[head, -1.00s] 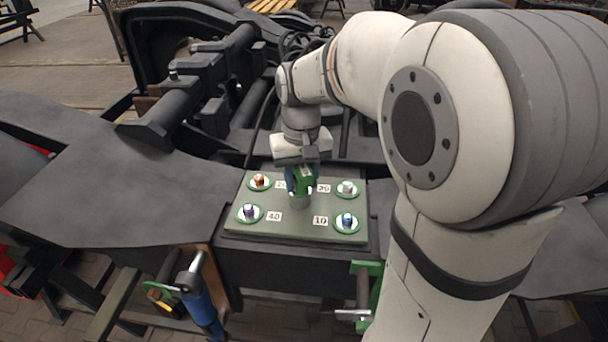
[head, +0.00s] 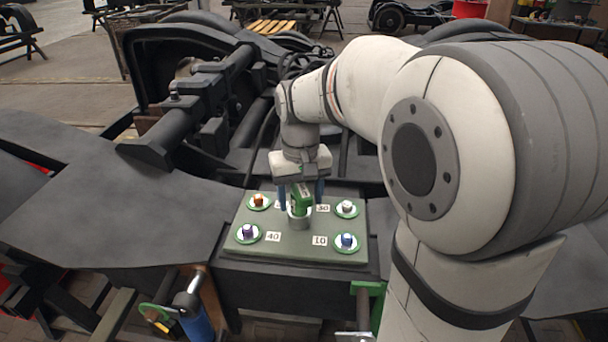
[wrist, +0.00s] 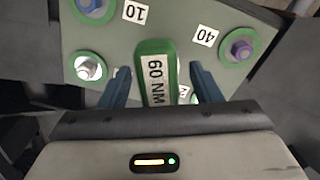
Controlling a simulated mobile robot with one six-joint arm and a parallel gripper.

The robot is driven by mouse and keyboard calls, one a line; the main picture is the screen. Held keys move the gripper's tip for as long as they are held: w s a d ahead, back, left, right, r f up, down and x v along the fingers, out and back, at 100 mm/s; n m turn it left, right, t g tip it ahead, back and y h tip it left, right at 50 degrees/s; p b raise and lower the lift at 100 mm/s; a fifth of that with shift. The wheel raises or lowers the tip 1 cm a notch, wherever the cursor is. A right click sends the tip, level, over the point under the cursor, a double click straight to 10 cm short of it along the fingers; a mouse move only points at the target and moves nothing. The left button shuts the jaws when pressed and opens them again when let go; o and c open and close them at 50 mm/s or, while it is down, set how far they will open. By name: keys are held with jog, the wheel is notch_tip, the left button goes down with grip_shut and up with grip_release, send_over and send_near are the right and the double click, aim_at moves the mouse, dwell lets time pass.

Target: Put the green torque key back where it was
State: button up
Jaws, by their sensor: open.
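The green torque key (head: 301,199) stands upright in a grey round holder (head: 299,217) in the middle of the grey-green board (head: 290,246). In the wrist view the green key (wrist: 155,62) shows a "60 NM" label and lies between two blue fingers. My gripper (head: 305,193) is open around the key, with a finger apart on each side. It also shows in the wrist view (wrist: 160,88). Green-ringed bolts sit at the board's corners: orange (head: 258,201), white (head: 346,208), purple (head: 248,233) and blue (head: 347,241). Number tags "10", "30" and "40" are readable.
The board rests on a black bogie frame (head: 110,215) with dark beams behind it. A blue-handled tool (head: 195,315) and a green bracket (head: 372,290) are at the front. My arm fills the right side.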

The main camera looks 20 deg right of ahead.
notch_tip(320, 180, up, 11)
jog(key=shift+f+b, duration=0.1)
jog(key=shift+b, duration=0.35)
jog(key=shift+s+r, duration=0.15)
jog(key=shift+r, duration=0.05)
jog(key=s+f+t, duration=0.3)
jog(key=s+f, duration=0.9)
jog(key=s, duration=0.3)
jog(key=shift+d+f+t, duration=0.2)
jog(key=shift+d+t, duration=0.1)
jog(key=shift+d, duration=0.05)
jog(key=shift+s, duration=0.1)
jog(key=shift+f+b, duration=0.6)
jog(key=shift+f, duration=0.1)
